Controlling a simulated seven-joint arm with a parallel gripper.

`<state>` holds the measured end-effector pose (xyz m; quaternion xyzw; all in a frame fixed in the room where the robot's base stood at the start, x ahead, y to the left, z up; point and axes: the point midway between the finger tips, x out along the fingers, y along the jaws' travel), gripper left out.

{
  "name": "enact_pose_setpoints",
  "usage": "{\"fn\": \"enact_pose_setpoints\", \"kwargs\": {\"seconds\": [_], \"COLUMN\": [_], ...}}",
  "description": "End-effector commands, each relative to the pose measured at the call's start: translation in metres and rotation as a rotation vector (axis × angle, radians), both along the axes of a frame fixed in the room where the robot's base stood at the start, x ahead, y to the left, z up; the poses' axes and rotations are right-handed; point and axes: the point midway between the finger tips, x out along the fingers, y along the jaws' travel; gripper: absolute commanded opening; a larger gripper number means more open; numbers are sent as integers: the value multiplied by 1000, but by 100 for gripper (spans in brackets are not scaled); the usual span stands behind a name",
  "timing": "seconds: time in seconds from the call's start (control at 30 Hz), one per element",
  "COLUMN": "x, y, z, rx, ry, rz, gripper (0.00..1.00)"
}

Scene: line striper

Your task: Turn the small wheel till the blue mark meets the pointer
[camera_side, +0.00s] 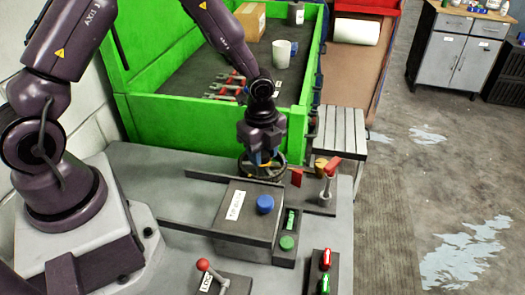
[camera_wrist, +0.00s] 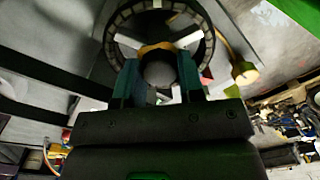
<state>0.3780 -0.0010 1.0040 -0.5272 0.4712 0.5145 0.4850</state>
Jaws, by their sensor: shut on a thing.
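The small wheel (camera_side: 246,172) is a dark spoked ring at the back of the grey work table in the side view. In the wrist view its ring (camera_wrist: 112,30) fills the top middle, with pale spokes and a yellowish part near the hub. My gripper (camera_side: 262,161) reaches down onto the wheel from above. In the wrist view the two teal-edged fingers of my gripper (camera_wrist: 158,68) are closed on the wheel's middle, one at each side of a round grey part. I cannot make out the blue mark or the pointer for certain.
A box with a blue knob (camera_side: 265,204) stands in front of the wheel. To its right are a green button (camera_side: 287,243) and a red-handled lever (camera_side: 331,168). A red-ball lever (camera_side: 203,265) is at the front. A green-walled bin (camera_side: 200,124) stands close behind.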

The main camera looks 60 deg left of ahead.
Motion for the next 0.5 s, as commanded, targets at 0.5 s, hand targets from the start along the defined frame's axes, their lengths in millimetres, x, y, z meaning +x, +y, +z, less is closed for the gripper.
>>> {"fn": "enact_pose_setpoints", "kwargs": {"seconds": [0.5], "x": [0], "y": [0], "z": [1], "rx": [1], "ry": [-1], "rz": [-198], "gripper": [12]}}
